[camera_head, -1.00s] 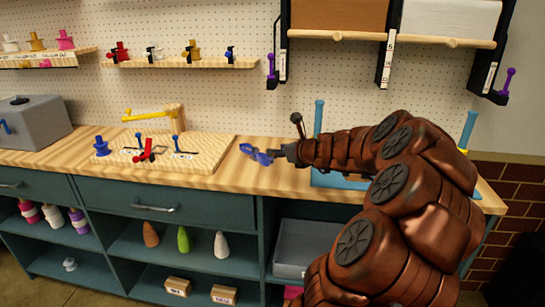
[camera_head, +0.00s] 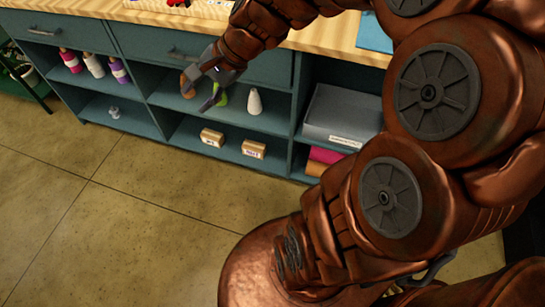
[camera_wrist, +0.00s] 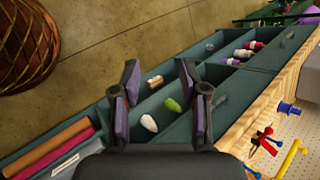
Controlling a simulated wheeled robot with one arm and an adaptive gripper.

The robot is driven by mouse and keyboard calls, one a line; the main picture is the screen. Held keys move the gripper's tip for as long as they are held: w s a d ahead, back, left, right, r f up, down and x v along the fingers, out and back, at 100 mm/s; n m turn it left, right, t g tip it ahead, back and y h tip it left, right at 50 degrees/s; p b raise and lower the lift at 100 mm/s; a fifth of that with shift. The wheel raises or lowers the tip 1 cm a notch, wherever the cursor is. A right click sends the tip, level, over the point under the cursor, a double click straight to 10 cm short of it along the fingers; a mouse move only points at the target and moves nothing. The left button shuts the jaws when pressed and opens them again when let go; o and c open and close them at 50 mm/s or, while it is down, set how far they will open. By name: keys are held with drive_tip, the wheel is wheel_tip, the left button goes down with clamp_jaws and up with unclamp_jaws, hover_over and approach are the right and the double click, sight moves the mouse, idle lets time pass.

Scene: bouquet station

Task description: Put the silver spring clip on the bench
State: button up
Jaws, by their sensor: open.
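A small silver-grey piece (camera_head: 114,112), which looks like the silver spring clip, lies on the lower left shelf under the bench. It also shows, very small, in the wrist view (camera_wrist: 210,46); its exact shape is hard to tell. The wooden bench top (camera_head: 330,38) runs above the shelves, and its edge shows in the wrist view (camera_wrist: 232,128). My gripper (camera_head: 199,92) is open and empty in front of the middle shelves, to the right of the silver piece and well apart from it. Its spread purple-padded fingers show in the wrist view (camera_wrist: 158,76).
Cardboard boxes (camera_head: 212,137) lie below. Several capped bottles (camera_head: 94,65) stand above the silver piece. A grey bin (camera_head: 342,112) is on the right. The floor (camera_head: 120,215) before the shelves is clear.

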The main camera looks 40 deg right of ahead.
drive_tip(key=s+a+f+n+g+h, duration=0.2)
drive_tip(key=s+a+f+n+g, duration=0.15)
drive_tip(key=s+n, duration=0.45)
drive_tip(key=s+d+f+n+g+h, duration=0.1)
drive_tip(key=s+d+n+h, duration=0.1)
drive_tip(key=s, duration=0.6)
drive_tip(key=s+d+f+n+g+h, duration=0.1)
drive_tip(key=s+d+n+g+h, duration=0.1)
drive_tip(key=s, duration=0.5)
drive_tip(key=shift+s+d+n, duration=0.35)
drive_tip(key=shift+d+n, duration=0.05)
drive_tip(key=shift+n, duration=0.4)
drive_tip(key=shift+f, duration=0.1)
wheel_tip(320, 180, up, 10)
drive_tip(key=p, duration=0.9)
drive_tip(key=shift+p, duration=0.4)
drive_tip(key=shift+w, duration=0.1)
